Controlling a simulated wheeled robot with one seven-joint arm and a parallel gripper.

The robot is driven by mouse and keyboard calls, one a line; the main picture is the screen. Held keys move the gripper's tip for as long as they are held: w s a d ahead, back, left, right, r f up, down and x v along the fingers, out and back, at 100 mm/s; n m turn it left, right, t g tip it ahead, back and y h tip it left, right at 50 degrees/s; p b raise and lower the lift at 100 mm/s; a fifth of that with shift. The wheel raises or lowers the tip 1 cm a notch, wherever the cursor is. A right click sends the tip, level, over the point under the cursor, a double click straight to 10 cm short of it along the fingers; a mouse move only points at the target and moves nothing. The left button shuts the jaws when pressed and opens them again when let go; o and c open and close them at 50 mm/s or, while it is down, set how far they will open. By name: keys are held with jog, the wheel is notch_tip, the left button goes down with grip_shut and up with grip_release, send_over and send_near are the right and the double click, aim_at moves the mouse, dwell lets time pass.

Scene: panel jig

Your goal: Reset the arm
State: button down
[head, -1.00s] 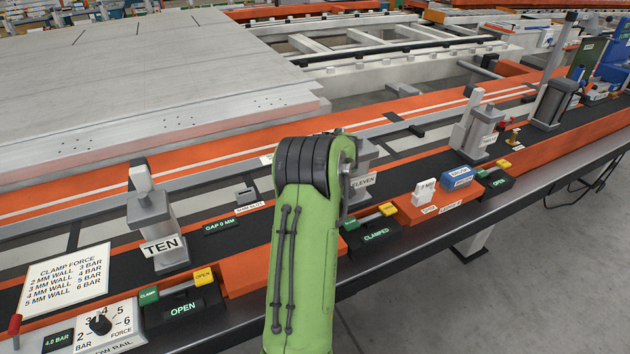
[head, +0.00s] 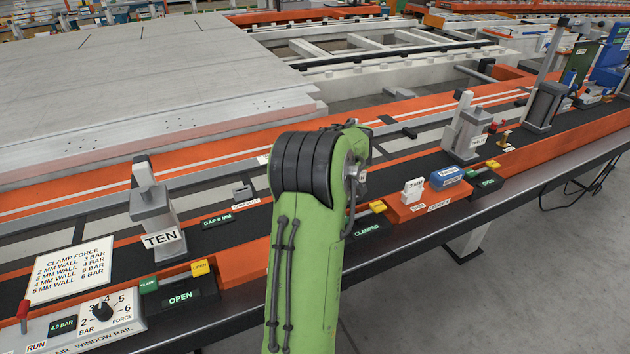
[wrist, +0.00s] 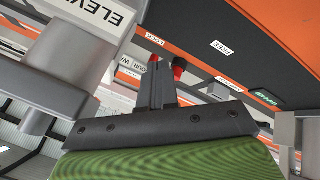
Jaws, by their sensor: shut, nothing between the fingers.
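My green arm (head: 305,260) rises through the middle of the head view, and its wrist end hides the clamp post marked ELEVEN there. My gripper is hidden behind the arm in that view. The post with the ELEVEN label (wrist: 100,15) stands close by on the left of that view, apart from the fingers as far as I can tell.
The clamp post TEN (head: 158,222) stands left of my arm, with a control box reading OPEN (head: 181,297) in front. A CLAMPED display (head: 367,230) is just right of my arm. Orange rail edges and a FREE label (wrist: 222,48) are near in the wrist view.

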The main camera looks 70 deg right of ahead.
jog(key=shift+s+a+r, duration=0.25)
jog(key=shift+s+r, duration=0.2)
jog(key=shift+r, duration=0.3)
